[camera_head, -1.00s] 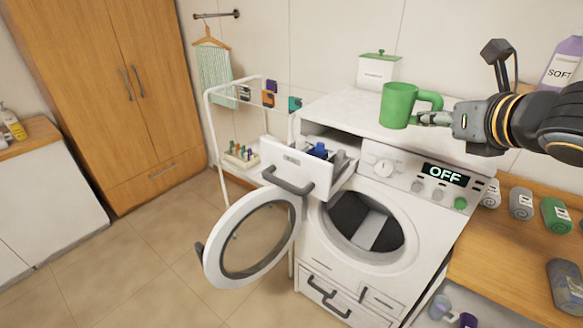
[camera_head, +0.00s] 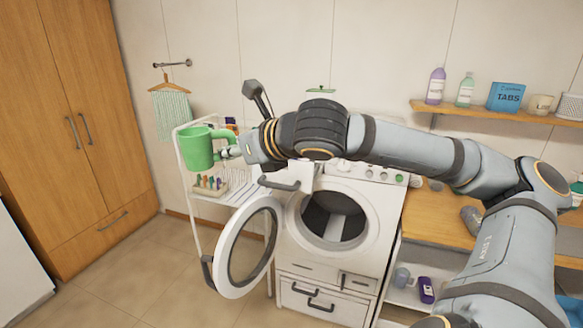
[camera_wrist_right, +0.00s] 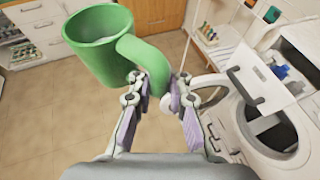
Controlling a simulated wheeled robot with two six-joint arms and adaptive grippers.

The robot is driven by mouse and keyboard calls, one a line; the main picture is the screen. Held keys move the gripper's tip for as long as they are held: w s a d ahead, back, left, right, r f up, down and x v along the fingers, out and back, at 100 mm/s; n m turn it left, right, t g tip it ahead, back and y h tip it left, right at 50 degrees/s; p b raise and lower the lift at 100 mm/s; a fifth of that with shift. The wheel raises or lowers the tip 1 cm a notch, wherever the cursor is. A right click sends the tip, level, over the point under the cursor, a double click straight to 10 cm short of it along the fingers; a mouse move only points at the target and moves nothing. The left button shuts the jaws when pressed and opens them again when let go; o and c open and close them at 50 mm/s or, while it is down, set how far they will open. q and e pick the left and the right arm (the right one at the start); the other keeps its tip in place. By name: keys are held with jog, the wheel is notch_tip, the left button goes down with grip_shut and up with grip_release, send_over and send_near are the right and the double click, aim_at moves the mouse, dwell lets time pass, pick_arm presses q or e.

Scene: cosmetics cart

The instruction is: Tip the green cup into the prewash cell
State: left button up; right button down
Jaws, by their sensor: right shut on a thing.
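The green cup (camera_head: 199,149) is in my right gripper (camera_head: 232,152), which is shut on its handle. The cup is about upright, left of the washing machine and in front of the white rack in the head view. The right wrist view shows the cup (camera_wrist_right: 98,45) with its handle between the fingers (camera_wrist_right: 160,88); some pale contents may show inside. The open detergent drawer (camera_wrist_right: 262,78) is to the right of the gripper there, with blue in it. In the head view my right arm hides most of the drawer (camera_head: 305,176); I cannot make out the prewash cell. My left gripper is not in view.
The washing machine (camera_head: 372,205) has its round door (camera_head: 248,248) swung open to the left. A white rack (camera_head: 185,170) holding small items stands behind the cup. A wooden counter (camera_head: 440,215) is on the right. Floor at the left is clear.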

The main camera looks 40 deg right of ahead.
jog(key=w+d+f+m+h+b, duration=0.2)
jog(key=w+d+f+b, duration=0.1)
jog(key=d+f+b, duration=0.4)
jog(key=w+d+f+m+h+b, duration=0.1)
jog(key=w+d+f+h+b, duration=0.2)
jog(key=d, duration=0.7)
jog(key=d+f+m+g+h+b, duration=0.1)
jog(key=d+f+m+h+b, duration=0.1)
jog(key=d+b, duration=1.1)
jog(key=d+f+m, duration=0.1)
jog(key=d, duration=0.4)
jog(key=shift+w+d+m, duration=0.15)
jog(key=shift+d+m, duration=0.15)
